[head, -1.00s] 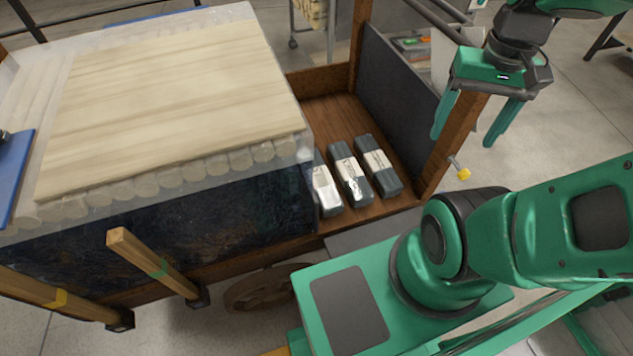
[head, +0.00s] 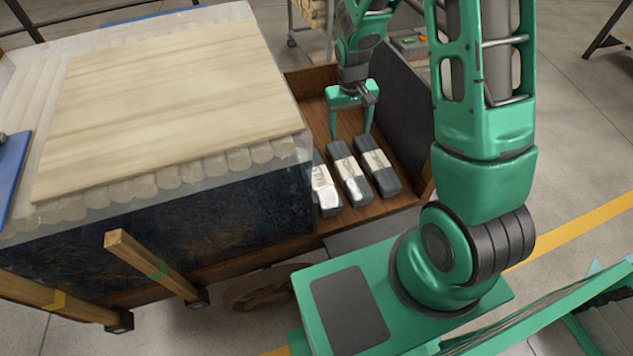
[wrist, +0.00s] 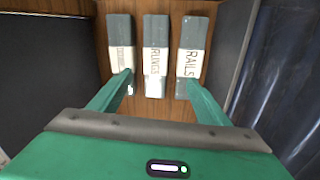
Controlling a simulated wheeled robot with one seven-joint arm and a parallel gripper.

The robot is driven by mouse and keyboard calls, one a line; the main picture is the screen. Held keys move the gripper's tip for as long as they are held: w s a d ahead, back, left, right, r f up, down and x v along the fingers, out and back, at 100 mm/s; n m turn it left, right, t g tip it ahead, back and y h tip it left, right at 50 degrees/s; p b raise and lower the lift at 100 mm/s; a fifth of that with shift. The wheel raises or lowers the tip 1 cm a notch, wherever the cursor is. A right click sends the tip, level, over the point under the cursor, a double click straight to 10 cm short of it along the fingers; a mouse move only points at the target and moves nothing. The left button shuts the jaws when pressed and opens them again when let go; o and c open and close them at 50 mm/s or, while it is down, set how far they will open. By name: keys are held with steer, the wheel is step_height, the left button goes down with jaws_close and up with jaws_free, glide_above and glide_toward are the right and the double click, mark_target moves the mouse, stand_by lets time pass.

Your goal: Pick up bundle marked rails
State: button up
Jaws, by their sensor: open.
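The bundle marked RAILS (wrist: 188,62) is a dark grey block with a white paper band, at the right of a row of three in the wrist view. In the head view it is the leftmost bundle (head: 325,188), beside the wrapped stack, which partly hides it. The middle bundle (wrist: 155,60) reads RUNGS. The third bundle (wrist: 121,60) has a band I cannot read. My gripper (head: 350,132) is open and empty, pointing down over the cart bed around the bundles' far ends. In the wrist view its fingertips (wrist: 157,80) appear on either side of the RUNGS bundle.
The bundles lie on a brown wooden bed (head: 385,208). A tall stack of pale rods in clear wrap (head: 165,110) stands close to the left. A dark panel (head: 405,105) bounds the right side. Narrow gaps separate the bundles.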

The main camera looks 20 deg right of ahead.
steer(key=w+a+f+n, duration=0.1)
steer(key=a+f, duration=0.3)
steer(key=f, duration=0.3)
steer(key=w+a+f, duration=0.1)
steer(key=a+f, duration=0.4)
steer(key=f, duration=0.2)
glide_above(319, 176)
steer(key=shift+y, duration=0.4)
steer(key=f, duration=0.5)
steer(key=shift+s+a+f, duration=0.1)
steer(key=shift+s+a, duration=0.05)
steer(key=shift+s, duration=0.2)
steer(key=shift+w+d+f, duration=0.1)
steer(key=shift+w+f, duration=0.05)
steer(key=shift+f, duration=1.25)
steer(key=shift+w+d+f, duration=0.1)
steer(key=shift+w+f, duration=0.05)
steer(key=shift+f, duration=1.2)
steer(key=c, duration=1.3)
steer(key=shift+r, duration=0.1)
